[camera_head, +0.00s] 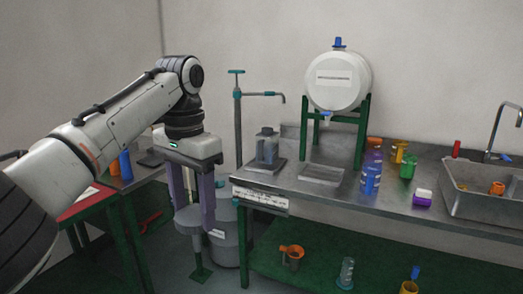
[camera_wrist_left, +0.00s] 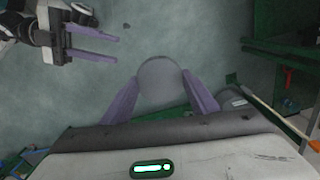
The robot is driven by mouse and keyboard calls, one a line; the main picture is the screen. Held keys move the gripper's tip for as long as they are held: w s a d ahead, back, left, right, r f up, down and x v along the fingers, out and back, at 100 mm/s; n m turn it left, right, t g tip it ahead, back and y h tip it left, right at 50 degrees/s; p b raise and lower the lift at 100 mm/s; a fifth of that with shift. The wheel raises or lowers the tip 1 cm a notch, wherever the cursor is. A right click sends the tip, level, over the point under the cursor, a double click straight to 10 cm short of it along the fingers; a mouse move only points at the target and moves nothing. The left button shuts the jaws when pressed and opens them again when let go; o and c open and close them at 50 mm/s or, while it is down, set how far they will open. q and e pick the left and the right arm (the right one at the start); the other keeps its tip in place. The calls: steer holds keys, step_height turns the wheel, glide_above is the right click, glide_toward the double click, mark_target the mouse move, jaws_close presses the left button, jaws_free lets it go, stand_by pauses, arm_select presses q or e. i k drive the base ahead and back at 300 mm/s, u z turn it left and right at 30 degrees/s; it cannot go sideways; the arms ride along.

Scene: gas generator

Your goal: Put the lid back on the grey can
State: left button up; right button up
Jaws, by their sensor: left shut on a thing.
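My left gripper (camera_head: 193,218) points down, in front of and to the left of the grey can (camera_head: 230,248). Its purple fingers are shut on a grey round lid, which shows as a flat disc (camera_wrist_left: 160,82) between the fingertips in the left wrist view. The can stands upright on the floor beside the bench; the gripper partly covers it in the head view.
A steel bench (camera_head: 315,190) with a green frame stands right of the can, carrying a white tank (camera_head: 338,80), bottles and a sink (camera_head: 480,190). A green-legged table (camera_head: 112,183) is on the left. A tall tap (camera_head: 238,110) rises behind the can.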

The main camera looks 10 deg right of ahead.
mark_target(267, 142)
steer(key=u, duration=0.5)
steer(key=i, duration=3.2)
steer(key=z, duration=1.65)
steer(key=i, duration=0.75)
steer(key=z, duration=0.75)
